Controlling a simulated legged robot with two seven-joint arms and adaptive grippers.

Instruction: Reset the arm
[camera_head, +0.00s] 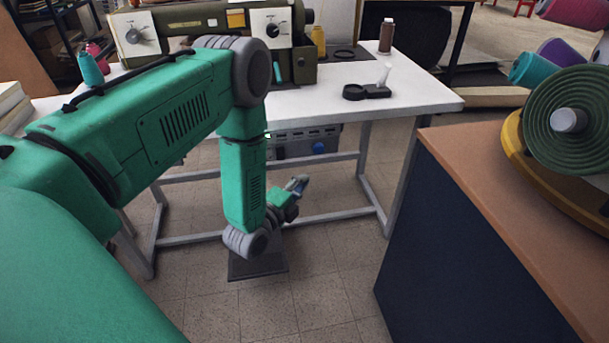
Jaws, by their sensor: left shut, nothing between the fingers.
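My green left arm comes in from the left, reaches across in front of the white table (425,95) and bends down at the elbow. My left gripper (297,184) is small in the view, at the end of the forearm, below the level of the tabletop and in front of the table's open frame. Its fingers are shut with nothing between them. The forearm and wrist hide part of the gripper. My right gripper is not in view.
A sewing machine (205,22), a black magnifier (367,91) and a brown thread spool (386,36) stand on the white table. A brown-topped, dark-sided counter (490,170) with large spools is at the right. Tiled floor (310,300) is clear between them, apart from a dark pedal.

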